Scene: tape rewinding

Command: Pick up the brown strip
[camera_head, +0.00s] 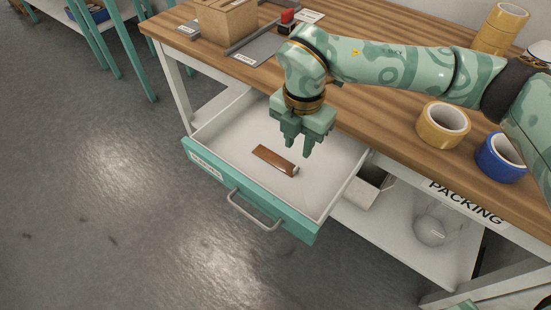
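The brown strip (274,159) lies flat on the white floor of the open drawer (228,181). It has a small pale end at its right. My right gripper (297,146) hangs over the drawer, pointing down, just above and behind the right part of the strip. Its fingers are apart with nothing visible between them. I cannot tell its exact height above the strip. My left gripper is not in view.
The drawer juts out from the wooden table (390,144), its handle (253,211) at the front. A tan tape roll (432,137) and a blue tape roll (502,158) stand at the right. A cardboard box (226,19) sits at the back. The drawer is otherwise empty.

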